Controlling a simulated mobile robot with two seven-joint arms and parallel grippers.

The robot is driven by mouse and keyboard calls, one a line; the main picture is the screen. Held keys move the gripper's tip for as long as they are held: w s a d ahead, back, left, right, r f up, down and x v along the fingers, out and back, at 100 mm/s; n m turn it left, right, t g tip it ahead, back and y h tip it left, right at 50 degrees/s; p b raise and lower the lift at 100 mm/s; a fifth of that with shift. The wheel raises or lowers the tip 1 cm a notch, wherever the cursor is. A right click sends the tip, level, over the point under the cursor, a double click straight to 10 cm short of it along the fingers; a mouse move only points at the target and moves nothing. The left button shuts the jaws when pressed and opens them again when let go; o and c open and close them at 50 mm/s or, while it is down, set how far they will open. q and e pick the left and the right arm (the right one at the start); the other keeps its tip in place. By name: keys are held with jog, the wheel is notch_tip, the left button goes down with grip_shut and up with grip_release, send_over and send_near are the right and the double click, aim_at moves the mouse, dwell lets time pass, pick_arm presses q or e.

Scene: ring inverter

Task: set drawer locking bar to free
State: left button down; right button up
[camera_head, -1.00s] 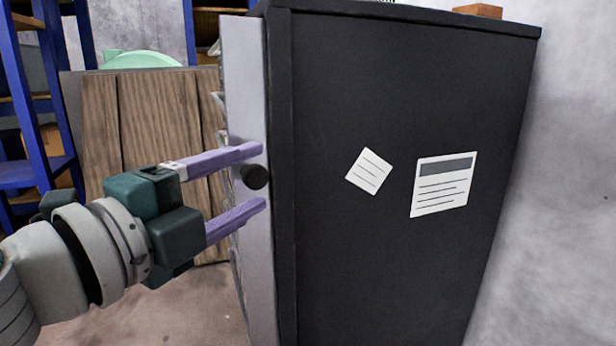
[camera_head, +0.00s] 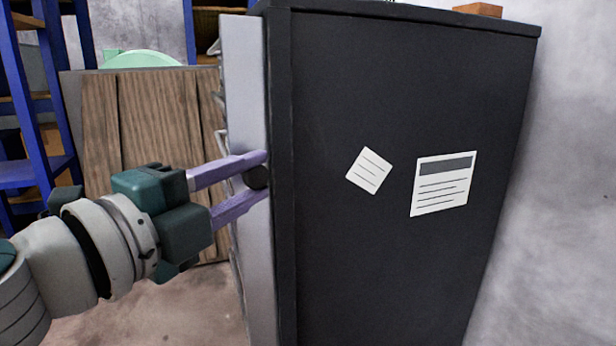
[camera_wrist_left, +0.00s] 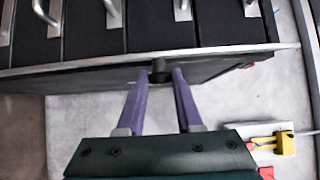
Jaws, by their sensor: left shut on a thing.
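The drawer locking bar (camera_head: 243,90) is a tall, light grey upright strip along the front edge of the dark cabinet. A short black knob (camera_head: 257,178) sticks out from it. My left gripper (camera_head: 264,173) comes in from the left and is shut on the knob, one purple finger above it and one below. In the left wrist view the knob (camera_wrist_left: 160,72) sits between the two fingertips, and the bar (camera_wrist_left: 215,50) runs across as a pale strip. The fingers partly hide the knob in the head view. My right gripper is not in view.
The dark cabinet (camera_head: 390,260) fills the middle, with two paper labels on its side. Drawer handles (camera_wrist_left: 112,12) show in the left wrist view. Wooden boards (camera_head: 150,130) and a blue shelf frame (camera_head: 35,110) stand behind on the left.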

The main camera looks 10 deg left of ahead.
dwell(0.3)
pick_arm(q)
jog(key=shift+d+n+y+p, duration=0.4)
jog(key=shift+n+y+p, duration=0.3)
jog(key=shift+y, duration=0.4)
jog(key=shift+d+n+t+y, duration=0.4)
jog(key=shift+n+y, duration=0.4)
jog(key=shift+y, duration=0.3)
jog(key=n+y, duration=0.1)
jog(key=y, duration=0.1)
jog(key=d+n+y, duration=0.1)
jog(key=shift+w+f+y+b, duration=0.15)
jog(key=shift+w+y+b, duration=0.05)
jog(key=shift+y+b, duration=0.2)
jog(key=shift+w+d+n+g+y+b, duration=0.1)
jog(key=shift+d+n+g+y+b, duration=0.15)
jog(key=shift+n+y, duration=0.3)
jog(key=shift+w+d+n+g+y+b, duration=0.15)
jog(key=shift+n+y+b, duration=0.25)
jog(key=shift+y, duration=0.3)
jog(key=shift+w+d+n+g+y+b, duration=0.1)
jog(key=shift+n+g+y+b, duration=0.15)
jog(key=shift+n+y, duration=0.3)
jog(key=shift+y, duration=0.3)
jog(key=c, duration=0.6)
grip_release()
